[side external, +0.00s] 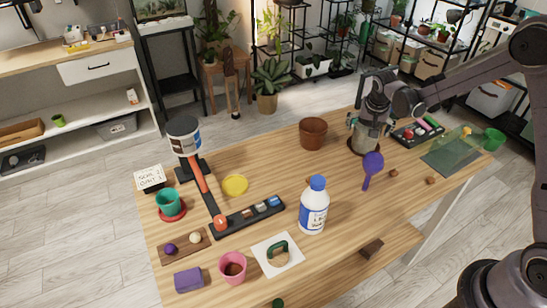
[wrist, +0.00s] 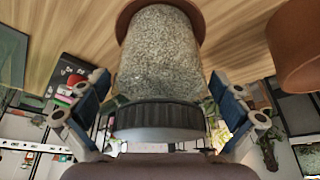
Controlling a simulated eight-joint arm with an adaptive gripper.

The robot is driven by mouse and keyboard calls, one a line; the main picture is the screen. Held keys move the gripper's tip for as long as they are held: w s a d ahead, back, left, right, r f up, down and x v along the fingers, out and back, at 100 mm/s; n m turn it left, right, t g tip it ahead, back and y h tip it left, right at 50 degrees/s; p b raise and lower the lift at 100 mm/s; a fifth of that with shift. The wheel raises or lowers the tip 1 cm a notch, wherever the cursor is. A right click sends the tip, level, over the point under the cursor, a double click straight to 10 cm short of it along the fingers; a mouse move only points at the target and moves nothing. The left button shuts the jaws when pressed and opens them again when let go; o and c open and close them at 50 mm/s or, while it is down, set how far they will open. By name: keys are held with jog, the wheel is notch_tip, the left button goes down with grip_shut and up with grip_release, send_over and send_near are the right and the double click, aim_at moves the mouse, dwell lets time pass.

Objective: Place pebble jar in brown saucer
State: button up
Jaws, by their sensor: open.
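The pebble jar (side external: 366,136), clear with grey pebbles and a dark lid, stands upright on the right half of the table. In the wrist view the jar (wrist: 158,55) fills the middle, its lid nearest me. Its base sits over the brown saucer (side external: 350,147), whose rim shows around it; the saucer also shows in the wrist view (wrist: 124,18). The base appears to be inside the rim. My gripper (side external: 370,115) is over the jar's top. In the wrist view my gripper (wrist: 160,88) is open, one finger on each side with gaps to the jar.
A terracotta pot (side external: 313,133) stands close to the left of the jar. A purple scoop (side external: 372,168) lies in front, and a dark tray (side external: 418,134) with coloured items lies to the right. A white bottle (side external: 314,210) stands nearer the front. Bare table lies left of the scoop.

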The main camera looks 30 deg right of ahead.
jog(key=shift+r, duration=0.1)
jog(key=v, duration=1.2)
jog(key=s+a+r+n+t+y, duration=0.1)
jog(key=s+a+n, duration=0.3)
jog(key=s, duration=0.6)
jog(key=s+a+r+n+t+y, duration=0.2)
jog(key=s+a+n, duration=0.3)
jog(key=s+a, duration=0.3)
jog(key=s+t, duration=0.1)
jog(key=s, duration=0.1)
jog(key=shift+s+a+r, duration=0.25)
jog(key=shift+a, duration=0.1)
